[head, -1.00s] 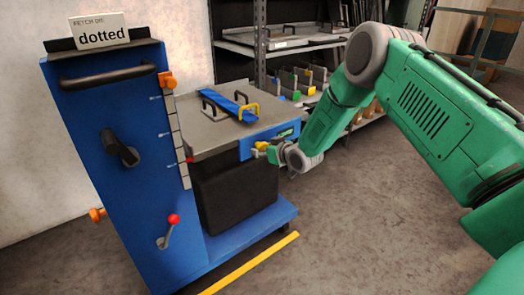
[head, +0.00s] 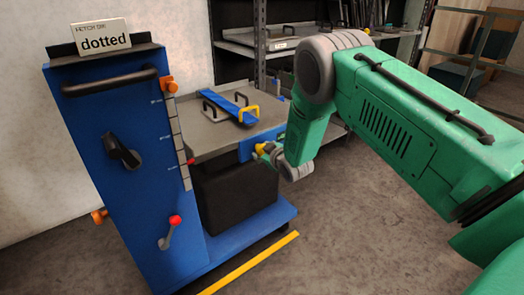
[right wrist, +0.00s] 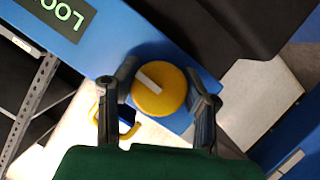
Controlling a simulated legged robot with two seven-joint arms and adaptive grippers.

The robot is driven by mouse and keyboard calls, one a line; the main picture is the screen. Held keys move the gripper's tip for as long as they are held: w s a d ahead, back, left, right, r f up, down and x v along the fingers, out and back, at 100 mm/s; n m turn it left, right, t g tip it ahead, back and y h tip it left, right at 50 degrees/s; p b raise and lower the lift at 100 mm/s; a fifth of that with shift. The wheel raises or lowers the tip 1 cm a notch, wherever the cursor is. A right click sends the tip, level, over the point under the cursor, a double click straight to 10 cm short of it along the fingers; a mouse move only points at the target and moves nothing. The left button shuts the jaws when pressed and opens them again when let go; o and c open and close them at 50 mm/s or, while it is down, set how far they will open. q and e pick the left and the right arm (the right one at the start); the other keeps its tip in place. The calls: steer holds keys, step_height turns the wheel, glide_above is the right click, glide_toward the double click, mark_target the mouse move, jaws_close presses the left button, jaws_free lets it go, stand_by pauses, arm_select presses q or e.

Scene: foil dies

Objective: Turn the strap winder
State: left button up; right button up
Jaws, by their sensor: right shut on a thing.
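The strap winder's round yellow knob (right wrist: 158,88) sits on the blue front panel of the cart and carries a white line mark. It also shows small in the head view (head: 260,148). My right gripper (right wrist: 163,84) has one finger on each side of the knob and is shut on it; it also shows in the head view (head: 269,153). A dark display (right wrist: 60,14) with green letters starting "LOO" is beside the knob, its remaining letters cut off by the frame. My left gripper is not in view.
A blue strip with black and yellow handles (head: 233,106) lies on the grey cart top (head: 205,140). A blue column (head: 120,200) with a black knob and red-tipped lever stands left, topped by a "dotted" card (head: 101,37). Shelves stand behind. Floor on the right is clear.

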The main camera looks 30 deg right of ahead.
steer(key=n+h, duration=0.1)
steer(key=n, duration=0.1)
steer(key=shift+f+n+h+b, duration=0.1)
steer(key=shift+n+h+b, duration=0.2)
steer(key=shift+n+b, duration=0.1)
steer(key=shift+s+n+t+h+b, duration=0.1)
steer(key=shift+n+t+h+b, duration=0.4)
steer(key=shift+n, duration=0.4)
steer(key=shift+n+t+h+b, duration=0.35)
steer(key=shift+n+b, duration=0.25)
steer(key=shift+n, duration=0.3)
steer(key=o, duration=1.2)
steer(key=shift+o, duration=0.2)
steer(key=v, duration=1.2)
